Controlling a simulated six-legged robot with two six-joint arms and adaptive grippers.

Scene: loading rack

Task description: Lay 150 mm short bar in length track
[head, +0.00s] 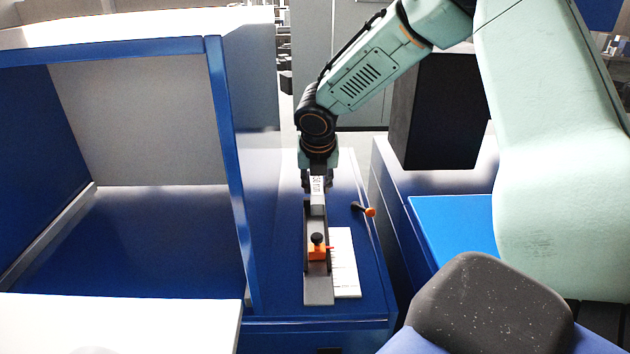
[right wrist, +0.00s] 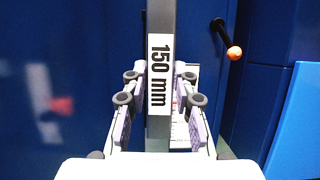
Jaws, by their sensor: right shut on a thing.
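The short bar is grey with a white "150 mm" label, and it shows upright in the right wrist view (right wrist: 159,132). In the head view its labelled part (head: 317,187) is just below my right gripper (head: 318,181). My right gripper is shut on the bar, with its fingers on both sides of it in the right wrist view (right wrist: 160,112). The grey length track (head: 318,291) lies on the blue bench, with an orange slider with a black knob (head: 317,250) on it. The bar is at the track's far end; I cannot tell whether it touches the track. My left gripper is not in view.
A white scale plate (head: 345,265) lies right of the track. A dark handle with an orange tip (head: 369,211) stands out at the bench's right side. A blue-framed rack (head: 222,150) rises close on the left. A dark box (head: 440,110) stands at the back right.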

